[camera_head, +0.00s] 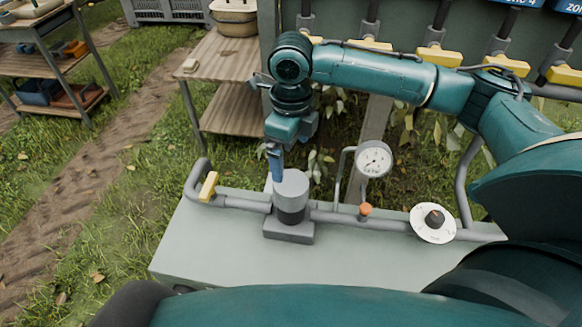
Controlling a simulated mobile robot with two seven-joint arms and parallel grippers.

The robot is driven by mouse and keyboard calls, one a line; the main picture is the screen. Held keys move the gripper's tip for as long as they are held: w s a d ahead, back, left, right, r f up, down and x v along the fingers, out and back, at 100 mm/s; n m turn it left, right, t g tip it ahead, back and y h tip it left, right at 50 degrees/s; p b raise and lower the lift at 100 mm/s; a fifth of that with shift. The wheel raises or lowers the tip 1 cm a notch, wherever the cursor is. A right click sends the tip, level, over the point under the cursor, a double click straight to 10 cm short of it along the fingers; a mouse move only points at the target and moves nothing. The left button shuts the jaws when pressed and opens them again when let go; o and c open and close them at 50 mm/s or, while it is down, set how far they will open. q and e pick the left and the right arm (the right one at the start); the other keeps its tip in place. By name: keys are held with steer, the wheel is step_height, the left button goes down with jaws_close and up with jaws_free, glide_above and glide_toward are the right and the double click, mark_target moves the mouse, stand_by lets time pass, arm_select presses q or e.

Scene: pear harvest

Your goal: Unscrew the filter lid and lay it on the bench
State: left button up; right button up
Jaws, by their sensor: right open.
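The filter stands on the bench (200,255) in the pipe line, with a dark body (291,214) on a square grey base (288,238). Its lid (291,188) is a light grey cylinder and sits upright on top of the body. My right gripper (276,172) points down at the lid's left rear edge, with blue fingers open. The fingers overlap each other in this view, and I cannot tell whether they touch the lid. My left gripper is not in view.
A grey pipe with a yellow-handled valve (208,186), a pressure gauge (373,160), an orange knob (365,209) and a white dial (433,222) runs along the bench. The bench front is clear. A wooden shelf (222,65) stands behind.

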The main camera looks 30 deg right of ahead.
mark_target(291, 183)
steer(key=shift+r, duration=0.8)
steer(key=shift+c, duration=0.3)
step_height(291, 183, down, 14)
steer(key=n+b, duration=0.5)
steer(key=n, duration=2.3)
steer(key=shift+n, duration=0.4)
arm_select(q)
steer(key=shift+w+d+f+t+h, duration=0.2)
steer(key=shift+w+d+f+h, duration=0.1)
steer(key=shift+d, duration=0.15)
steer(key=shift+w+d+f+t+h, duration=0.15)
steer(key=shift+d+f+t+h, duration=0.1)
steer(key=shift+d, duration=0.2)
